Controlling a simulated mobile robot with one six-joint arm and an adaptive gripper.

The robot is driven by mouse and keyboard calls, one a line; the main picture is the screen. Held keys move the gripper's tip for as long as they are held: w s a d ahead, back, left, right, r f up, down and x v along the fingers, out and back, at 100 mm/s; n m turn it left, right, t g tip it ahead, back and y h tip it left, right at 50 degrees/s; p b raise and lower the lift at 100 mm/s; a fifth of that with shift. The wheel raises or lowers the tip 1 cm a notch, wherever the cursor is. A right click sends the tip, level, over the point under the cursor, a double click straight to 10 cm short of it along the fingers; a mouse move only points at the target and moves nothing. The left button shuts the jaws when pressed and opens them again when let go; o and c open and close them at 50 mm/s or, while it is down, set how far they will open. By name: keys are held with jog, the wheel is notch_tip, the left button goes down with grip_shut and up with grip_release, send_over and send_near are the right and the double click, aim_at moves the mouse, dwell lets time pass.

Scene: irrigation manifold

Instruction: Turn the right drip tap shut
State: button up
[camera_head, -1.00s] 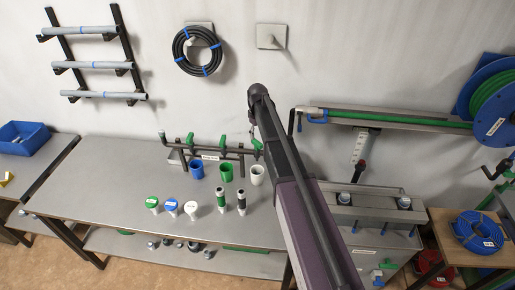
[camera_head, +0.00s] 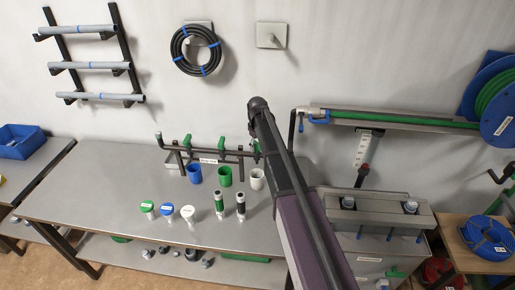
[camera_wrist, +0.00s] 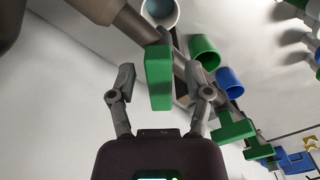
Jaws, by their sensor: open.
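The right drip tap's green handle (camera_wrist: 158,78) lies between the two fingers of my gripper (camera_wrist: 164,85) in the wrist view. The gripper is open, with a finger on each side and a visible gap to the handle. In the head view the right tap (camera_head: 254,147) is partly hidden behind my arm, and my gripper is hidden there. The dark manifold pipe (camera_wrist: 185,70) runs past the handle. The middle tap (camera_head: 221,145) and left tap (camera_head: 187,141) have green handles too.
Below the manifold stand a blue cup (camera_head: 194,173), a green cup (camera_head: 225,176) and a white cup (camera_head: 257,179). The left part of the bench (camera_head: 90,185) is clear.

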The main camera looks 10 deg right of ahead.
grip_shut()
jog(key=shift+m, duration=0.4)
jog(key=m, duration=0.9)
jog(key=shift+s+a, duration=0.1)
dwell(0.4)
jog(key=shift+m, duration=0.3)
